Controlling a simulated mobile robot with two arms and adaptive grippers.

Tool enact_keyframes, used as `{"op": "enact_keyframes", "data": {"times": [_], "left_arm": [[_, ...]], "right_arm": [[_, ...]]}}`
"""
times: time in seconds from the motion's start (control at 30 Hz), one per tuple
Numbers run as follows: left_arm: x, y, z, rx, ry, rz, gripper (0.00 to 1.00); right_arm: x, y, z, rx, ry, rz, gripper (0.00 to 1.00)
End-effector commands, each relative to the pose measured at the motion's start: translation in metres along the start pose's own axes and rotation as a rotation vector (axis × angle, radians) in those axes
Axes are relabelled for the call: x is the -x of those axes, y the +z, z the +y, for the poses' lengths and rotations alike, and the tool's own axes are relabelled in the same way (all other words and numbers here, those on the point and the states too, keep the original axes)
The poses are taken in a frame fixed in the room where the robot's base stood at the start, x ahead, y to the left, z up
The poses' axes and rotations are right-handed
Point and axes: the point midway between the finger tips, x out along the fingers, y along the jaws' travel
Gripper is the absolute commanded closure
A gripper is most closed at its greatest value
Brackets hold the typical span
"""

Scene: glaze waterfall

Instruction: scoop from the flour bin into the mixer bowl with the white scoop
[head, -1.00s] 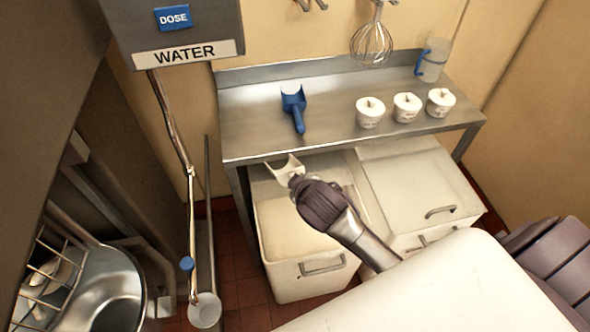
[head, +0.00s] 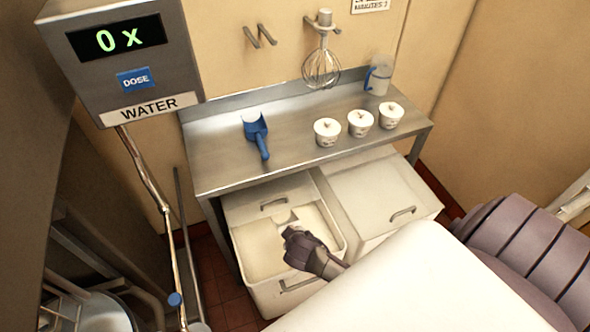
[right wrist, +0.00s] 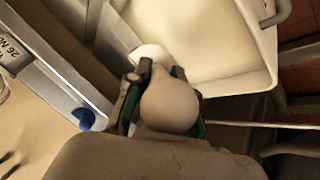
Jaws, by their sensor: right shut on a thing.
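The open flour bin (head: 238,277) stands under the steel table, with pale flour (head: 262,250) inside. My right gripper (head: 292,236) is over the bin, shut on the white scoop (head: 284,219). The scoop is low in the bin, pale against the flour; I cannot tell whether it touches or holds flour. The metal mixer bowl (head: 105,312) is cut off at the bottom left. My left gripper is not in view.
A closed bin (head: 375,195) stands to the right. The steel table (head: 215,165) above holds a blue scoop (head: 256,132), three white tubs (head: 360,123) and a jug (head: 378,76). A water dispenser (head: 125,60) with a pipe stands at left.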

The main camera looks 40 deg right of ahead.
Motion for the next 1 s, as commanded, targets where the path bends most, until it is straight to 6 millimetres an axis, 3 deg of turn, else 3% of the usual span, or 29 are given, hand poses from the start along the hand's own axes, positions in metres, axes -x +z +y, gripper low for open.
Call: {"op": "enact_keyframes", "data": {"times": [0.2, 1.0], "left_arm": [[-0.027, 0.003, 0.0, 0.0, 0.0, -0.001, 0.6], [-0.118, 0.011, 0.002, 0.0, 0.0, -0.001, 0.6]], "right_arm": [[-0.028, 0.013, -0.014, 0.001, 0.0, 0.002, 1.0], [-0.105, 0.046, -0.05, 0.0, 0.0, 0.001, 1.0]]}}
